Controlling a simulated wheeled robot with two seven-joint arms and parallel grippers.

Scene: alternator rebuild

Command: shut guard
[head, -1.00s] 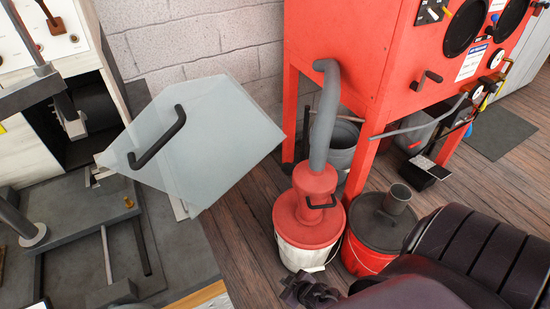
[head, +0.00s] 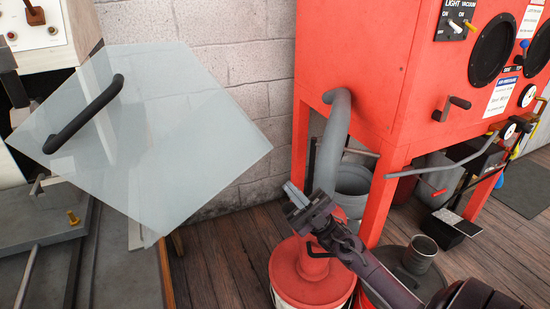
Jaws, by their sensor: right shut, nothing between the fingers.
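The guard (head: 165,135) is a clear, pale grey panel with a black bar handle (head: 84,113) on its left part. It stands tilted out to the right over the edge of the grey machine bench (head: 45,210). My right gripper (head: 292,192) is shut and empty, to the right of the guard and apart from it, above the red bucket lid. Its arm comes in from the lower right. My left gripper is out of view.
The red blast cabinet (head: 370,75) with a grey hose (head: 332,140) stands at the right. A red-topped bucket (head: 310,270) and a dark-lidded bucket (head: 405,275) stand on the wooden floor below. A block wall (head: 230,50) is behind.

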